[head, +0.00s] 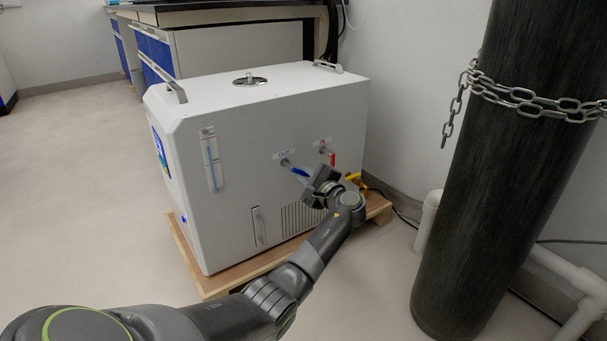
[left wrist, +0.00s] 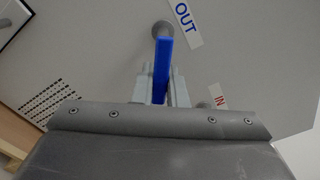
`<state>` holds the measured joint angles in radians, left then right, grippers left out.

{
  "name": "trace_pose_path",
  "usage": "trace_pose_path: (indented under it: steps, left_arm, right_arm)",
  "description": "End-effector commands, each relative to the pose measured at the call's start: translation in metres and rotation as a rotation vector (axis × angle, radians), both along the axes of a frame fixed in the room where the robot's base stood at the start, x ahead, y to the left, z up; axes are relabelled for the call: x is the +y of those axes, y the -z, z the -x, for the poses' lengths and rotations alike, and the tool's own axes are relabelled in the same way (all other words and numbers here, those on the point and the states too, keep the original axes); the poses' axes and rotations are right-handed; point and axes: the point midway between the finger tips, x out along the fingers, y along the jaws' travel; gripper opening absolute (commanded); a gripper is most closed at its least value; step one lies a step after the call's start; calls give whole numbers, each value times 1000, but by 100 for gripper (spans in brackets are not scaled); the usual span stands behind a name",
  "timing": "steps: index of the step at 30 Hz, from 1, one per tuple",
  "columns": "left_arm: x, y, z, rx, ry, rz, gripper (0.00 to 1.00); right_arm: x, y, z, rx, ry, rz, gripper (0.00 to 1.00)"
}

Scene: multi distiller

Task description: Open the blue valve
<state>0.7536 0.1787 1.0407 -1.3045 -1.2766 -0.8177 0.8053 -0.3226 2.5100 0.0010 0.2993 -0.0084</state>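The blue valve handle (head: 299,172) sticks out from the side of the white machine, beside the OUT label (head: 283,155). My left gripper (head: 318,183) is at the handle's outer end. In the left wrist view the blue valve handle (left wrist: 163,62) runs between the two fingers (left wrist: 162,90), which lie close along both sides of it. They appear shut on it, though contact is hard to see. The handle's near end is hidden behind the gripper body. My right gripper is not in view.
The white machine (head: 270,105) stands on a wooden pallet (head: 222,283). A red handle (head: 332,158) is just right of the blue one, by the IN label (left wrist: 220,102). A dark chained cylinder (head: 500,170) stands at the right. Floor at left is clear.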

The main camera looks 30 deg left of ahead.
Motion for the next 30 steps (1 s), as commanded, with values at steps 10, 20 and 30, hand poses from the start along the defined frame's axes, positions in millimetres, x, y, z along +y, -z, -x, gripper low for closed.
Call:
trace_pose_path:
  steps: [10,20,30]
  left_arm:
    - [0,0,0,-13,-1,6,0]
    - [-2,-6,-3,-162,-1,68,0]
    - [-2,-13,-5,-396,-2,165,0]
  right_arm:
    - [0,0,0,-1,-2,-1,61]
    - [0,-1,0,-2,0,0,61]
    - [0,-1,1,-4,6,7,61]
